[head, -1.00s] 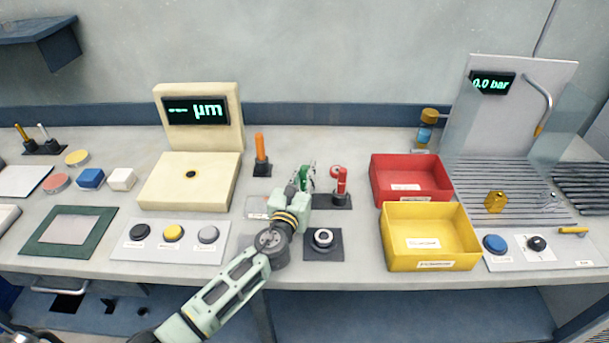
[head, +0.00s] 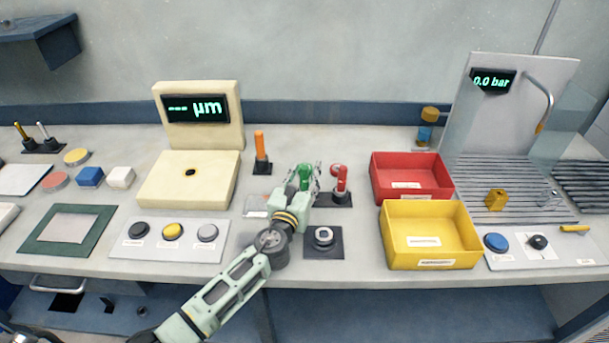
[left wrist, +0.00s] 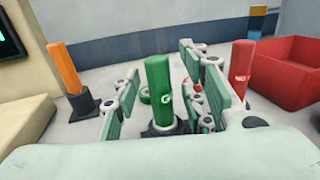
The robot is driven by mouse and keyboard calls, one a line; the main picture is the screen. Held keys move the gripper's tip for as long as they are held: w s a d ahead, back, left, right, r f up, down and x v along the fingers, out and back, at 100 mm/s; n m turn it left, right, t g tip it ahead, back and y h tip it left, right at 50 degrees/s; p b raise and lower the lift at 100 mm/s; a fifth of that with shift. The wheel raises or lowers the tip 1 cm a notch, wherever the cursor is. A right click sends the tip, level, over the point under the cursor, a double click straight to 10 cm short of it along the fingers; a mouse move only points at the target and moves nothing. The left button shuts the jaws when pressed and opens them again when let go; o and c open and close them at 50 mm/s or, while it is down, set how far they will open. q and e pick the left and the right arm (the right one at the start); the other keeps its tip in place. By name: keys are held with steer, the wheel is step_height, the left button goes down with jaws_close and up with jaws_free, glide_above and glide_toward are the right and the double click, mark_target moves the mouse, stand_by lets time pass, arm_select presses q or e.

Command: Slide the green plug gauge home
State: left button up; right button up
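The green plug gauge (head: 305,173) stands upright on the dark base at the middle of the bench. It also shows in the left wrist view (left wrist: 158,90), its lower end at a dark stand (left wrist: 165,129). My left gripper (head: 305,184) is at the gauge. In the left wrist view my left gripper (left wrist: 162,104) is open, with finger pads on both sides of the green gauge and gaps showing between. The gripper body hides part of the stand. A red plug gauge (head: 341,180) stands just to the right. My right gripper is not in view.
An orange plug gauge (head: 260,147) stands to the left, by the cream measuring unit (head: 190,185). A red bin (head: 410,180) and a yellow bin (head: 431,247) are to the right. A small dark-based fixture (head: 323,242) sits in front.

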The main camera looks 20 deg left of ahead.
arm_select(q)
steer(key=shift+s, duration=0.15)
steer(key=s, duration=1.1)
steer(key=shift+s+d, duration=0.1)
steer(key=shift+s, duration=0.25)
